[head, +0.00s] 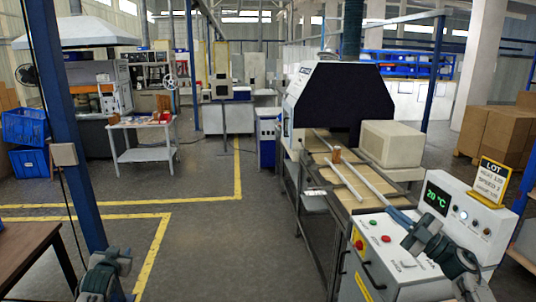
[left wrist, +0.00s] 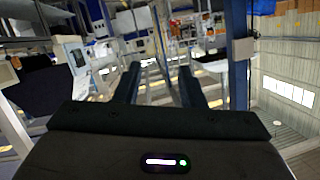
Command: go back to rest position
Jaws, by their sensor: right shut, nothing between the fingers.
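My left gripper (left wrist: 159,69) shows in the left wrist view, its two dark fingers apart with nothing between them. In the head view, only a part of my left arm shows at the bottom left, beside a blue post. My right arm reaches in from the bottom right in the head view. My right gripper (head: 402,217) is shut and empty, above the control panel and close to the near end of the metal rails. A small brown cylinder (head: 336,155) stands on the wooden-topped bench, well beyond my right gripper.
A white control box (head: 467,225) with a green 20 °C display and a yellow-framed LOT sign (head: 493,179) stand close to my right arm. A blue post (head: 65,120) and a brown table (head: 25,245) are at left. The floor between is open, with yellow lines.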

